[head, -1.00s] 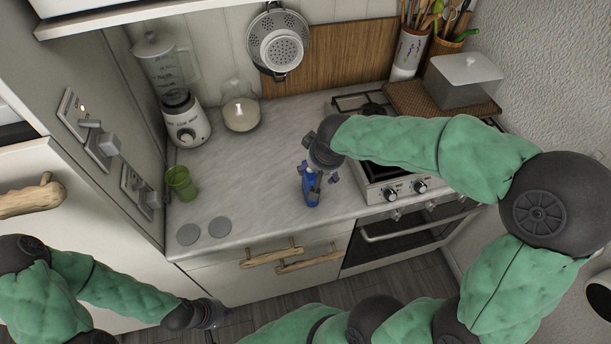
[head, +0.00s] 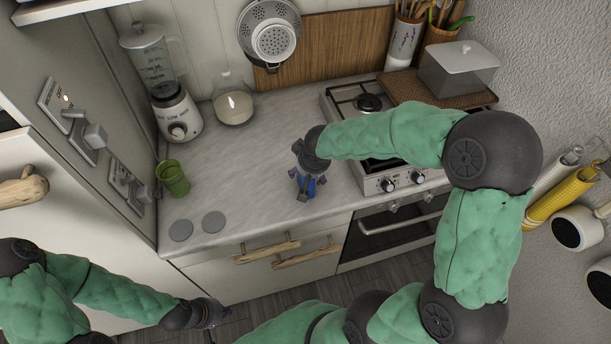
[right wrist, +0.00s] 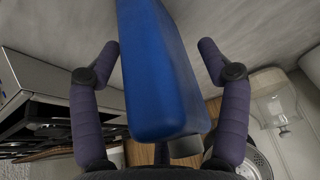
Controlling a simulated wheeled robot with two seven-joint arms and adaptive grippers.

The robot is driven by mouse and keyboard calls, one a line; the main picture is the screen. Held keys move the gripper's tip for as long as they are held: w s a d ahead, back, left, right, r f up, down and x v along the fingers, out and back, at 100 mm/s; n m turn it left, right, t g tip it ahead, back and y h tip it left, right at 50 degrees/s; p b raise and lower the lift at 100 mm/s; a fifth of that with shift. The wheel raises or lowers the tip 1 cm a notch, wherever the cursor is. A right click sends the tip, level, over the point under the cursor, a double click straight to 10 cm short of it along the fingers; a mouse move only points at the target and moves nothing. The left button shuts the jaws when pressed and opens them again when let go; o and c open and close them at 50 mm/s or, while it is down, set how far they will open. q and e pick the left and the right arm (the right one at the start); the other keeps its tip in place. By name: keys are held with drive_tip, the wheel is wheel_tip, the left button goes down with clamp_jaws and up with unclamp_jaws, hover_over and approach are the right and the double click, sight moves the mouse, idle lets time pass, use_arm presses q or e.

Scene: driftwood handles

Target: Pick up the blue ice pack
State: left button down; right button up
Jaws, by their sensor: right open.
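The blue ice pack (right wrist: 155,75) fills the middle of the right wrist view, between the two fingers of my right gripper (right wrist: 170,60). The fingers are spread, with a gap visible on each side of the pack. In the head view my right gripper (head: 307,178) is over the counter's front part, and only a bit of the blue ice pack (head: 311,187) shows beneath it; the rest is hidden. My left gripper (head: 212,313) is low at the bottom left, in front of the drawers and away from the counter; its fingers are too small and dark to read.
The marble counter (head: 255,150) is clear around the pack. A green cup (head: 172,178) and two grey discs (head: 181,230) stand at left, with a blender (head: 170,100) and glass jar (head: 233,105) behind. The stove (head: 385,178) is close at right.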

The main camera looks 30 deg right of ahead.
drive_tip(key=shift+r, duration=0.1)
clamp_jaws()
